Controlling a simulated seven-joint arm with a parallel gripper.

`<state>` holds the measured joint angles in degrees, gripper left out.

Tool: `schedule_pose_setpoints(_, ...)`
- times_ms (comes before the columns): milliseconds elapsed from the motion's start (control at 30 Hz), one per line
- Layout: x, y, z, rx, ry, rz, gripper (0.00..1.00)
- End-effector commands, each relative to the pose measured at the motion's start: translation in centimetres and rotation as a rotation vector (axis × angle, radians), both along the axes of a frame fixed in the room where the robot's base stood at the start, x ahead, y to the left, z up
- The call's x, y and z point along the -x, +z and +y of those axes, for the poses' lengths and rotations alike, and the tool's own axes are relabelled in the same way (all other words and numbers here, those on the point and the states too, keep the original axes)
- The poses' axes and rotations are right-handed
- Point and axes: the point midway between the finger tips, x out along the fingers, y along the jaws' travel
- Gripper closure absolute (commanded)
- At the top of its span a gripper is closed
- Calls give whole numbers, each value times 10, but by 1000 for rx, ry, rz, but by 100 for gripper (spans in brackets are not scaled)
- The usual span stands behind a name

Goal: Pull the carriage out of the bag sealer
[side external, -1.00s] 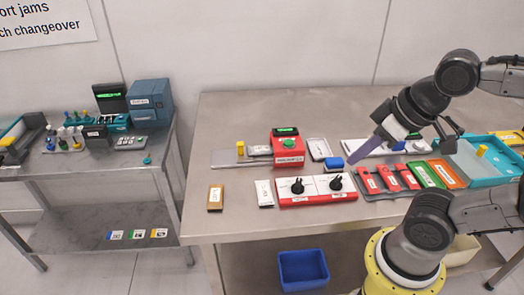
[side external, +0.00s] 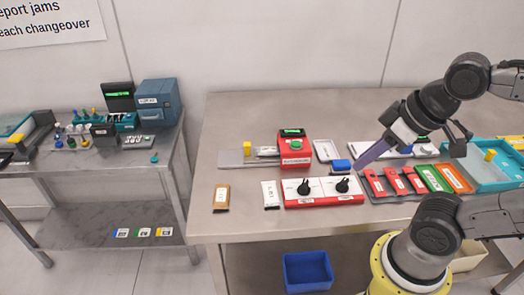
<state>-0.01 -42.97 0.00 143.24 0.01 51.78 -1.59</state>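The bag sealer (side external: 295,148) is a red box with a green-lit display and a green button, standing near the middle of the table. A flat metal plate or rail (side external: 231,160) extends from its left side, with a yellow upright knob (side external: 247,148) on it. This looks like the carriage, but its limits are hard to make out. A pale packet (side external: 267,152) lies between knob and box. My gripper (side external: 374,153) is above the table, right of the sealer and apart from it. A purple bar slants down-left from its white end; finger opening is unclear.
A red-and-white panel with two black knobs (side external: 323,191) stands in front of the sealer. Red, green and orange packs (side external: 395,181) lie further right. The table's back left is clear.

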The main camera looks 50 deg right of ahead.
Motion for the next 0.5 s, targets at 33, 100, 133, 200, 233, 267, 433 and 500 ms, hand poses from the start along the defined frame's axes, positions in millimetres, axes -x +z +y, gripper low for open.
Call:
schedule_pose_setpoints(33,2,-1,0,14,25,10,66)
schedule_pose_setpoints(100,1,8,0,43,83,8,53)
schedule_pose_setpoints(133,-2,16,0,59,112,-3,48)
schedule_pose_setpoints(200,-11,36,0,94,176,-9,48)
schedule_pose_setpoints(233,-17,43,0,109,203,-6,48)
schedule_pose_setpoints(267,-23,51,0,122,227,-2,48)
schedule_pose_setpoints(433,-65,88,-2,189,360,34,48)
schedule_pose_setpoints(500,-87,100,-4,210,412,56,48)
